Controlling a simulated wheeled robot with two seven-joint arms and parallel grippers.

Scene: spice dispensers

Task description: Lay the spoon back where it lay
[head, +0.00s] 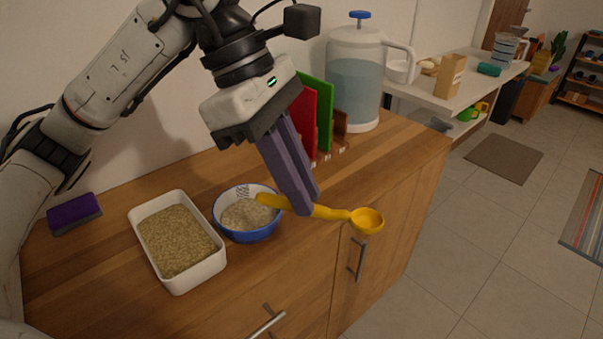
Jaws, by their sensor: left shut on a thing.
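A yellow spoon (331,212) is held in my left gripper (306,206), which is shut on its handle. Its round bowl points right, over the counter's front edge in the picture. The left end of the handle overlaps a blue bowl (247,235) with pale grain in it; the spoon appears to be above the counter, but the exact height is hard to tell. A white rectangular dish (182,289) full of brownish grain stands left of the blue bowl. My right gripper is not in view.
A purple and grey block (75,212) lies at the counter's left. Red (309,112) and green boards (318,92) stand behind my gripper, beside a large clear water jug (354,80). The wooden counter (110,270) is bare around the dish. A white side table (471,82) stands further back.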

